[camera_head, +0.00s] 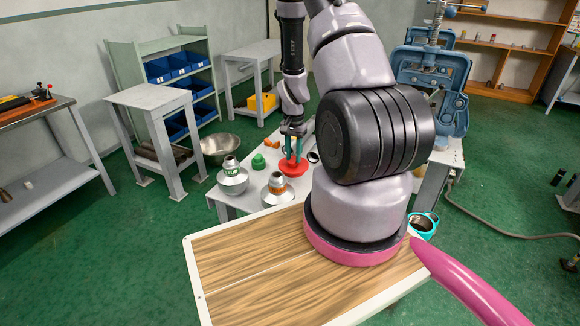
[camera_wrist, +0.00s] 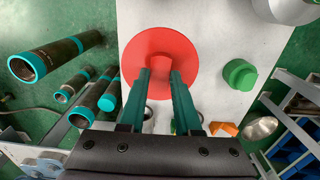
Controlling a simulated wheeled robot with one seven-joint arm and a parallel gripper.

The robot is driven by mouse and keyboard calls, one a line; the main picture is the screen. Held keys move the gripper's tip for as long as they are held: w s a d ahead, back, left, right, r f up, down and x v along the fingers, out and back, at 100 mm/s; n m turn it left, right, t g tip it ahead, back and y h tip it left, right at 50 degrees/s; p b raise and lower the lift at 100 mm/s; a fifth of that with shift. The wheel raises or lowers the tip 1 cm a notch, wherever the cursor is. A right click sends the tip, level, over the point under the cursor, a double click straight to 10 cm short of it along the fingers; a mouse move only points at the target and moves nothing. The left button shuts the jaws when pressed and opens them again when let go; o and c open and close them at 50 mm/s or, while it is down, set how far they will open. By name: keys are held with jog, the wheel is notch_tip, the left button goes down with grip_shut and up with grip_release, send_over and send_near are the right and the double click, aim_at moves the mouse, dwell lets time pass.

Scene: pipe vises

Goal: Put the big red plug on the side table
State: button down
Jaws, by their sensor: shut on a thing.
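The big red plug (camera_head: 295,169) is a wide red disc with a raised knob. My gripper (camera_head: 293,152) points down with its green fingers shut on the plug's knob. In the wrist view the red disc (camera_wrist: 158,50) spreads out beyond the fingertips (camera_wrist: 160,75), over the pale table top. I cannot tell how far it is above that top. A bare grey side table (camera_head: 150,97) stands to the left, apart from my gripper. Another grey table (camera_head: 252,50) stands farther back.
Two grey metal fittings (camera_head: 232,178) (camera_head: 278,190) and a green plug (camera_head: 258,161) are close to my gripper on the work table (camera_head: 226,210). A metal bowl (camera_head: 219,148) is on the floor. A blue vise (camera_head: 432,75) stands at right. Dark pipes (camera_wrist: 60,55) show in the wrist view.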

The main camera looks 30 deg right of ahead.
jog(key=shift+d+f, duration=0.1)
jog(key=shift+f, duration=1.95)
jog(key=shift+f, duration=0.15)
jog(key=c, duration=0.6)
grip_release()
notch_tip(320, 180, up, 12)
notch_tip(320, 180, up, 11)
jog(key=n+t, duration=0.1)
jog(key=t, duration=0.1)
send_over(294, 160)
jog(key=a, duration=0.3)
jog(key=s+a+r+n+t+y, duration=0.1)
jog(key=a+r, duration=0.1)
jog(key=r, duration=0.4)
jog(key=s+a+r, duration=0.2)
jog(key=a+r, duration=0.1)
jog(key=r, duration=0.3)
jog(key=s+a+r+n+t, duration=0.2)
jog(key=s+a+r, duration=0.1)
jog(key=s+r, duration=0.5)
jog(key=s+a+r+n+t+y, duration=0.1)
jog(key=s+a+r+n+t, duration=0.1)
jog(key=s+r, duration=0.5)
jog(key=shift+s+a+r, duration=0.35)
jog(key=shift+s+a, duration=0.4)
jog(key=shift+a, duration=0.05)
